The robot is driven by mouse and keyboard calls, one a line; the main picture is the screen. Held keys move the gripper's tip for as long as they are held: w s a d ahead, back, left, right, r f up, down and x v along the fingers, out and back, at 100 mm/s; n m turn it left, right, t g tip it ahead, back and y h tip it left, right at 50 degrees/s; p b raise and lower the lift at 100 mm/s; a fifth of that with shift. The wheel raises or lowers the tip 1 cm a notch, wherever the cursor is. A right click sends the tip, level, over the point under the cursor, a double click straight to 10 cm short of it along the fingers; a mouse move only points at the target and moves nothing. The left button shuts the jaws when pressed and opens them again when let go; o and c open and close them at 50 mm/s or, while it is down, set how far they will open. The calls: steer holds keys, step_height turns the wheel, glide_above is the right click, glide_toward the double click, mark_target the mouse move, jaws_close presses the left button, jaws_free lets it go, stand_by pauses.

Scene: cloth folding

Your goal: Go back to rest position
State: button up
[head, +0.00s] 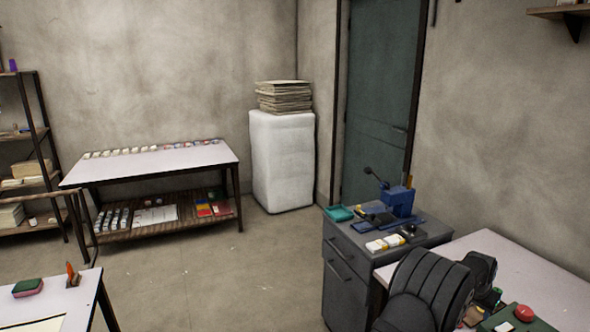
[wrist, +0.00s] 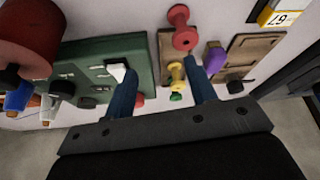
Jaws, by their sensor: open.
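My gripper (wrist: 159,70) shows in the wrist view with two blue fingers spread apart on a dark bar. It is open, and no object is held between the fingers. Behind the fingers are a red spool (wrist: 180,28), a yellow spool (wrist: 176,75) and a green board (wrist: 88,66); the distance to them is hard to tell. In the head view, a black part of my arm (head: 428,288) stands at the lower right, over the near table; the fingers are hidden there. No cloth clearly shows between the fingers.
A white table (head: 540,272) at lower right bears small items. A purple item (wrist: 215,58) lies close to the right finger. Open floor (head: 245,275) lies at centre left.

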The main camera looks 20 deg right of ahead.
steer(key=s+a+r, duration=0.1)
steer(key=s+r, duration=0.4)
steer(key=s, duration=0.3)
steer(key=w+a+n+t, duration=0.15)
steer(key=w+a, duration=0.35)
steer(key=w, duration=0.5)
steer(key=w+a+f+n, duration=0.15)
steer(key=w+a, duration=0.35)
steer(key=w, duration=0.5)
steer(key=w+a+n, duration=0.2)
steer(key=w+a, duration=0.3)
steer(key=w, duration=0.5)
steer(key=w+a+n+t+y, duration=0.1)
steer(key=w+a+n, duration=0.1)
steer(key=w+a, duration=0.8)
steer(key=w+a+n+y, duration=0.1)
steer(key=w+a+n, duration=0.1)
steer(key=w+a, duration=0.7)
steer(key=a, duration=0.6)
steer(key=shift+w+f+n+t, duration=0.25)
steer(key=shift+w+n+t, duration=0.05)
steer(key=shift+w+t, duration=0.1)
